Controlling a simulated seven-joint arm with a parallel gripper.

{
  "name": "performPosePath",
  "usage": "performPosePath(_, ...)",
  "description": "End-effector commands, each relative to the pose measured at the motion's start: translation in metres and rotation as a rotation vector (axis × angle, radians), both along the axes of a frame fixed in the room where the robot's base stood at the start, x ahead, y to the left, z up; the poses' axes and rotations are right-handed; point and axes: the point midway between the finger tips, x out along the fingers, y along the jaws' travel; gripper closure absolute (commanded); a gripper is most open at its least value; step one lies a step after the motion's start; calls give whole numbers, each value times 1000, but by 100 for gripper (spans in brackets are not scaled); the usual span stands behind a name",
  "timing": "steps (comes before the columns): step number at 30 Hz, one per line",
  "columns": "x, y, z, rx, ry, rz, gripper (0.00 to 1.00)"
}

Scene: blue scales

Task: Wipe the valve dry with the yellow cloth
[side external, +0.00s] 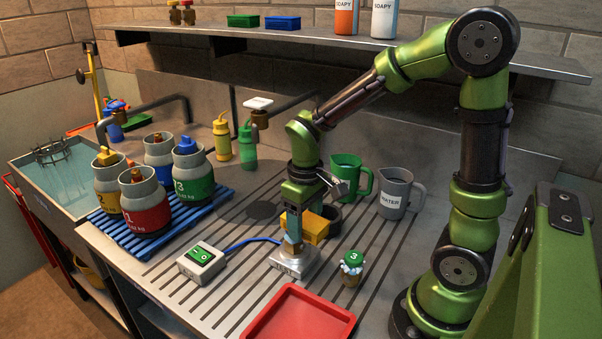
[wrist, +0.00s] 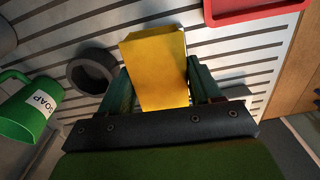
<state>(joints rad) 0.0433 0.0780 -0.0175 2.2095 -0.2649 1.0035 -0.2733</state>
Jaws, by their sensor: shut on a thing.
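My gripper (side external: 293,232) is shut on the yellow cloth, a block-like folded piece (side external: 311,228) between its fingers. In the wrist view the cloth (wrist: 157,62) fills the gap between the teal fingers. The gripper points down over a metal stand marked TEST (side external: 295,265); whether it touches the stand is unclear. A small valve with a round green top marked 3 (side external: 352,259) stands to the right of the stand, apart from the gripper. It does not show in the wrist view.
A red tray (side external: 298,314) lies in front. A dark ring (wrist: 93,70), a green mug (side external: 349,175) and a grey WATER jug (side external: 394,193) stand behind. A switch box (side external: 202,262) and a blue rack (side external: 150,227) of gas cylinders lie left.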

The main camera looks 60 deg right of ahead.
Motion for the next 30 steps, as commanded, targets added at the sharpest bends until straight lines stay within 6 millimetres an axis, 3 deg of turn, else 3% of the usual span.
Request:
performPosePath(18,1,0,44,1,-7,-2,77)
performPosePath(30,3,1,50,3,-3,-1,77)
